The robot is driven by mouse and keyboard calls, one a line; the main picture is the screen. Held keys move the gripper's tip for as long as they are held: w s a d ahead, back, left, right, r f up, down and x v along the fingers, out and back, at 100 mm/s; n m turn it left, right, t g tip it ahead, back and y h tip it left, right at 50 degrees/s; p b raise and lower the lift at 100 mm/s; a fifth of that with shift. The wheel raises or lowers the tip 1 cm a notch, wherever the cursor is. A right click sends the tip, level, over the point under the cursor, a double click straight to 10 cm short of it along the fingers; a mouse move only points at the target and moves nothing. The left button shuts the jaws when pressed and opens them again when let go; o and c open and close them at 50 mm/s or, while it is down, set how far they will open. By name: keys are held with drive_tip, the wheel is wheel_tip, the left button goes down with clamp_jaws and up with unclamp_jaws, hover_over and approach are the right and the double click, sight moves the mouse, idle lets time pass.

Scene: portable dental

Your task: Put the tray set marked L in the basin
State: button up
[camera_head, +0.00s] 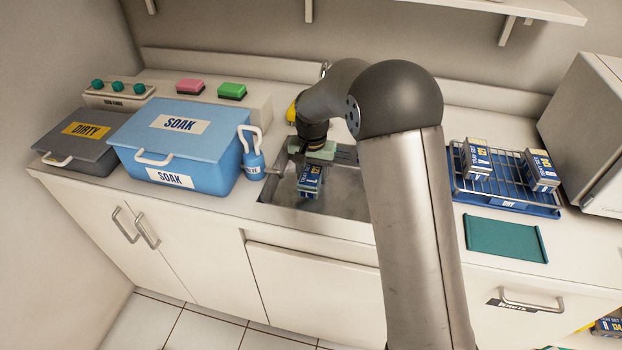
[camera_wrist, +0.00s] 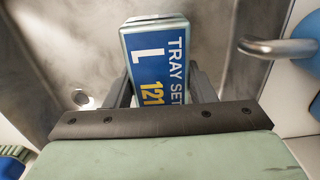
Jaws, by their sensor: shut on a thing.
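The tray set marked L (camera_wrist: 155,65) is a small box with a blue label reading "TRAY SET L 121" in the wrist view. My gripper (camera_wrist: 162,98) is shut on it, one finger on each side. In the head view the tray set (camera_head: 310,181) hangs from my gripper (camera_head: 312,165) over the steel basin (camera_head: 345,196). The basin floor (camera_wrist: 75,50) and its drain show behind the tray set in the wrist view. I cannot tell whether the tray set touches the floor. My arm hides the basin's right part.
A tap (camera_wrist: 275,47) is close to my gripper.

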drive_tip(key=shift+w+a+f, duration=0.2)
drive_tip(key=shift+w+f, duration=0.45)
drive_tip(key=shift+f, duration=1.6)
